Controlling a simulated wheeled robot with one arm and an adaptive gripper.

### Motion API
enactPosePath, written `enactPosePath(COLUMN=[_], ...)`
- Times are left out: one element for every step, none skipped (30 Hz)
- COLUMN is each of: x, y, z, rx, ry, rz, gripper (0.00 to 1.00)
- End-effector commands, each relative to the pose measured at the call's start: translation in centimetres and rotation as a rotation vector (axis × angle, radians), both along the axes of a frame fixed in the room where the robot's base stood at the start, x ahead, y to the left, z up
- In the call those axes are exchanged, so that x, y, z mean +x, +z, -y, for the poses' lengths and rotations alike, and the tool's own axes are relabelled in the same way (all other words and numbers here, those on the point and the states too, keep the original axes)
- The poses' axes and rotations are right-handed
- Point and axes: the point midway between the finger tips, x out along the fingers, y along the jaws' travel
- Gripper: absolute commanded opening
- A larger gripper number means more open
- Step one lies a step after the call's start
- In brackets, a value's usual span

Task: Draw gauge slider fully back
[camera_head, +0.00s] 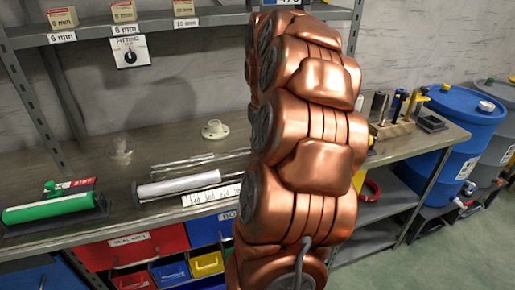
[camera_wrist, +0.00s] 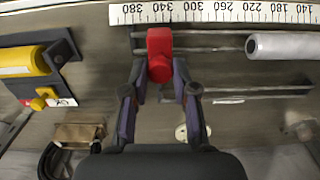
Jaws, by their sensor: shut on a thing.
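The gauge slider is a red block (camera_wrist: 160,52) on thin metal rails (camera_wrist: 215,42) in the wrist view, below the 340 to 320 marks of a white scale (camera_wrist: 215,12). My gripper (camera_wrist: 161,75) is shut on the red slider, with one dark finger on each side of its lower part. A pale cylinder (camera_wrist: 285,46) lies along the rails to the right, apart from the slider. In the head view the scale (camera_head: 212,195) and the white cylinder (camera_head: 178,186) show on the bench, while my copper arm hides the slider and gripper.
A yellow cylinder in a dark holder (camera_wrist: 67,50) stands left of the slider in the wrist view. A brass block (camera_wrist: 78,135) lies below it. In the head view a green roller (camera_head: 48,207) and a pale flange (camera_head: 215,130) rest on the bench.

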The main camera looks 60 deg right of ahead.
Motion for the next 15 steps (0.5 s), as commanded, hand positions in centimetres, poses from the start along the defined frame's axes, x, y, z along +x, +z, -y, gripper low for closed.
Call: enactPosePath(x=[-0.25,-0.26,-0.28,-0.28,-0.27,-0.26,-0.21,-0.19,-0.17,-0.17,-0.16,-0.15,-0.14,-0.13,-0.13], y=[0.11,0.11,0.12,0.12,0.13,0.13,0.13,0.12,0.12,0.11,0.11,0.09,0.09,0.08,0.08], z=[0.36,0.38,0.39,0.4,0.4,0.37,0.34,0.32,0.3,0.27,0.27,0.24,0.23,0.23,0.2], rx=[-0.01,-0.01,-0.011,-0.011,-0.011,-0.01,-0.01,-0.009,-0.009,-0.008,-0.008,-0.008,-0.007,-0.007,-0.007], ry=[-0.004,-0.004,-0.005,-0.005,-0.005,-0.005,-0.004,-0.003,-0.003,-0.003,-0.003,-0.003,-0.003,-0.002,-0.002], rz=[-0.004,-0.004,-0.004,-0.004,-0.003,-0.003,-0.003,-0.003,-0.003,-0.002,-0.002,-0.003,-0.003,-0.003,-0.003], gripper=[0.0,0.0,0.29,0.32,0.35,0.39,0.42,0.45,0.5,0.53,0.54,0.54,0.54,0.54,0.54])
